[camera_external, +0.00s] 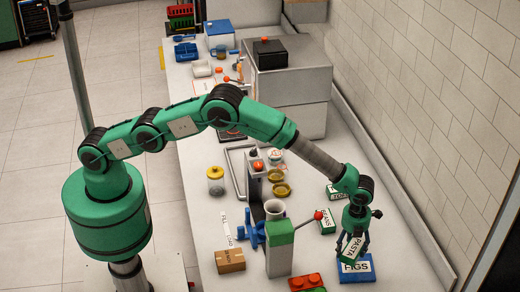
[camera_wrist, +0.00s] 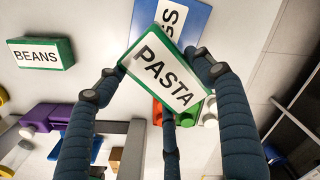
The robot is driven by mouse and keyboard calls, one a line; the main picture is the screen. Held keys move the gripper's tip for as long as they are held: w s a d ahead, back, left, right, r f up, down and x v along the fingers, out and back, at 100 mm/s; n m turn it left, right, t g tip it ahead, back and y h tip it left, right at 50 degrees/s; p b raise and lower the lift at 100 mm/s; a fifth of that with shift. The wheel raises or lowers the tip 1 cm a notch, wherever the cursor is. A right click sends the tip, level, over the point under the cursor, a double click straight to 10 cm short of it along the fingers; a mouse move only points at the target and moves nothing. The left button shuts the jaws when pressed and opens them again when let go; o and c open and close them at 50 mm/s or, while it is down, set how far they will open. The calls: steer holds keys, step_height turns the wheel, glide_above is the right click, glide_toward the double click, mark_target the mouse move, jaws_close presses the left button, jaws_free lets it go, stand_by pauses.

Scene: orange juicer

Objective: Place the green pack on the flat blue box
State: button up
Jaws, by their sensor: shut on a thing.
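The green pack (camera_external: 350,251) has a white label reading PASTA and also fills the middle of the wrist view (camera_wrist: 165,72). My gripper (camera_external: 353,236) is shut on it and holds it tilted, with fingers around its sides in the wrist view (camera_wrist: 160,85). The flat blue box (camera_external: 355,268), labelled FIGS, lies on the counter below the pack. In the wrist view the blue box (camera_wrist: 195,22) is partly hidden behind the pack. I cannot tell whether the pack touches the box.
A green BEANS pack (camera_external: 326,221) lies left of the gripper, and another green pack (camera_external: 337,193) lies behind it. A green juicer with a red-knobbed lever (camera_external: 280,250) stands to the left. Red and green blocks (camera_external: 306,283) lie at the front. The wall is close on the right.

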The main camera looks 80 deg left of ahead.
mark_target(351, 246)
steer(key=shift+f, duration=2.2)
steer(key=shift+f, duration=1.9)
steer(key=shift+f, duration=0.15)
steer(key=o, duration=1.3)
step_height(351, 246, up, 12)
steer(key=shift+r, duration=0.15)
